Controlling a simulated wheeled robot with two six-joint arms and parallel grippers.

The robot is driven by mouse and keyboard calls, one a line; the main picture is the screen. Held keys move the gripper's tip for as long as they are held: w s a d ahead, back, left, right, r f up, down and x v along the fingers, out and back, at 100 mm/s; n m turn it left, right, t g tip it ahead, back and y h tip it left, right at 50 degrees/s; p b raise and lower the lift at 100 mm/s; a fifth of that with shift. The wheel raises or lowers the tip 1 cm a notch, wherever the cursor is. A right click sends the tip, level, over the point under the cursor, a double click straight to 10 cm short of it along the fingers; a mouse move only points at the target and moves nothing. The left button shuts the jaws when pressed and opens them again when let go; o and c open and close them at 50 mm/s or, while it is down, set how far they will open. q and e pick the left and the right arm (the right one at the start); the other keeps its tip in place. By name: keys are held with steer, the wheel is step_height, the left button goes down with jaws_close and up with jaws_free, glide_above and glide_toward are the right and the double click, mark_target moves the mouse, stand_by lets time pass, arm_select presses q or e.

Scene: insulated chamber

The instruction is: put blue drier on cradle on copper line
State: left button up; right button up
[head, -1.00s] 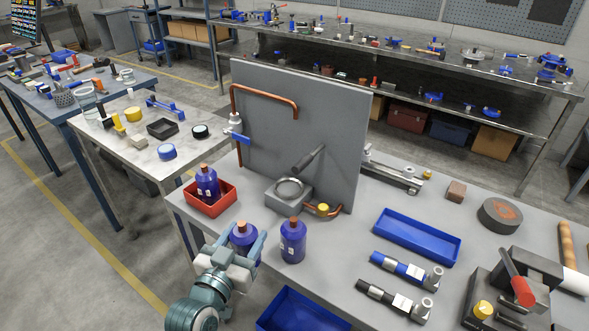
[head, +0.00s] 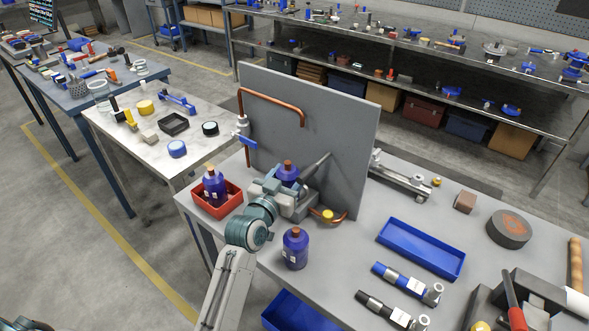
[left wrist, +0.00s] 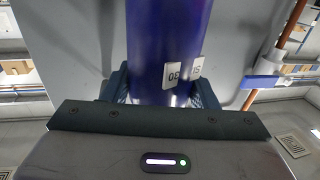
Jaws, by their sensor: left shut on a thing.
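My left gripper (head: 284,184) is shut on a blue drier (head: 288,174), a dark blue cylinder with a copper-coloured top. The drier is upright, at the grey cradle (head: 300,212) in front of the grey panel. The gripper hides most of the cradle, so I cannot tell whether the drier rests in it. In the left wrist view the drier (left wrist: 165,45) stands between the fingers, its white labels facing me. My right gripper is not in view.
Another blue bottle (head: 295,250) stands in front of the cradle; one more (head: 214,185) is in the red tray (head: 234,203). The grey panel (head: 345,150) stands behind. A blue tray (head: 421,250) and labelled tools (head: 393,310) lie to the right. A blue bin (head: 290,315) is at the front edge.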

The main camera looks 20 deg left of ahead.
arm_select(q)
steer(key=w, duration=0.2)
steer(key=shift+w+d+r+p, duration=0.25)
steer(key=shift+w+p, duration=0.1)
steer(key=shift+w, duration=0.05)
steer(key=shift+w+d+f, duration=0.1)
steer(key=shift+w+f, duration=0.45)
steer(key=shift+f, duration=0.4)
steer(key=shift+s, duration=0.15)
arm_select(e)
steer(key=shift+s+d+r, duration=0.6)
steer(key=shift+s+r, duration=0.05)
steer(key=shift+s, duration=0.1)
arm_select(q)
steer(key=shift+f, duration=0.2)
steer(key=o, duration=1.2)
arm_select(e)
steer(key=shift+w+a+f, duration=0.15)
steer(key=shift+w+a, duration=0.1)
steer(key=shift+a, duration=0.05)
arm_select(q)
steer(key=shift+s+r, duration=0.1)
steer(key=shift+r, duration=0.1)
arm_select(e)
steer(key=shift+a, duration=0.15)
